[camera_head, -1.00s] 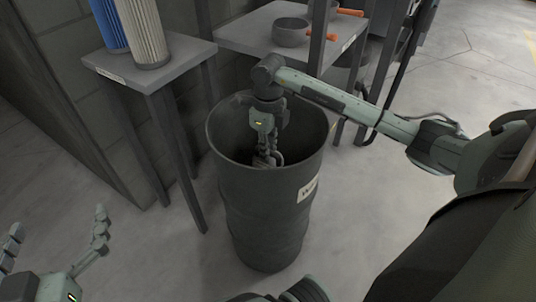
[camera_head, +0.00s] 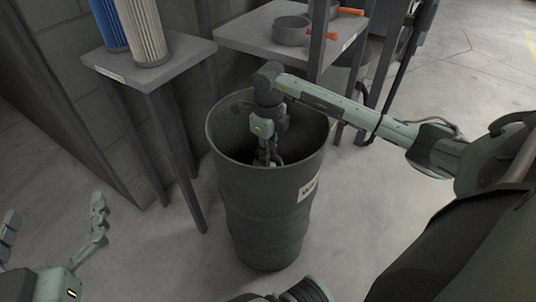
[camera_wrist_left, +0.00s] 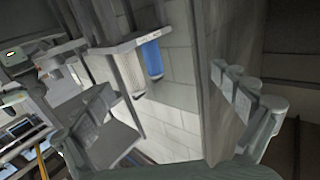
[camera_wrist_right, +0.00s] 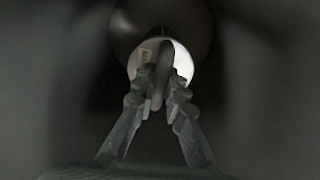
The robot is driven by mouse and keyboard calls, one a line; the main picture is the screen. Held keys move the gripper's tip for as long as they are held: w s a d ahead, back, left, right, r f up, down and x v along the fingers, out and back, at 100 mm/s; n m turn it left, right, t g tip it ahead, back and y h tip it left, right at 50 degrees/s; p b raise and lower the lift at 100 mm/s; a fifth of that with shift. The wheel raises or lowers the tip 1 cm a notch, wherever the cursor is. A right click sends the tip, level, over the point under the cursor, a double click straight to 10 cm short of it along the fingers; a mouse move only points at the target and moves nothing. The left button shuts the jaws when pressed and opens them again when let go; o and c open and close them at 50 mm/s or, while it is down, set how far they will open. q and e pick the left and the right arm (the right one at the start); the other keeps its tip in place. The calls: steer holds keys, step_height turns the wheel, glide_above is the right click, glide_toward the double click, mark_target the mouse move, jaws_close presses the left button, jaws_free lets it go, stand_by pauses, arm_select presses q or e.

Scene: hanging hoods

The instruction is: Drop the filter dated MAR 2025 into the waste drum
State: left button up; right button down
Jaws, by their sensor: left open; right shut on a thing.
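The waste drum (camera_head: 255,205) is a dark, open-topped barrel with a pale label on its side. My right gripper (camera_head: 264,160) points down inside its mouth. In the right wrist view my right gripper (camera_wrist_right: 160,95) is shut on a dark handle-like piece (camera_wrist_right: 158,75), with a pale round surface behind it. The held thing is mostly hidden in the dark drum, and no date is readable. A cream pleated filter (camera_head: 144,30) and a blue filter (camera_head: 110,22) stand on the left stand. My left gripper (camera_head: 54,215) is open and empty at the lower left.
The grey stand (camera_head: 165,70) is behind the drum to the left. A second table (camera_head: 255,38) behind it carries dark round pots (camera_head: 291,32) and orange-handled items. Dark posts rise near the drum's right rim. The floor to the left is clear.

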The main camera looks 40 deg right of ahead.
steer(key=shift+f, duration=0.25)
steer(key=c, duration=1.6)
jaws_free()
arm_select(q)
steer(key=shift+s+d+r+t+h, duration=0.15)
steer(key=shift+d+r+t, duration=0.15)
steer(key=shift+r, duration=0.3)
steer(key=shift+d+r+t+h, duration=0.2)
steer(key=shift+r+t, duration=0.1)
steer(key=shift+r, duration=0.3)
arm_select(e)
steer(key=shift+r+p, duration=0.35)
steer(key=shift+r, duration=0.35)
arm_select(q)
steer(key=a+f+g+y, duration=0.3)
steer(key=a+f+g, duration=0.1)
steer(key=f, duration=0.5)
steer(key=shift+s+a+f+g+p, duration=0.4)
steer(key=shift+a+p, duration=0.05)
steer(key=shift+a, duration=0.25)
arm_select(e)
step_height(320, 180, up, 12)
steer(key=shift+d+f, duration=0.1)
steer(key=shift+f, duration=0.05)
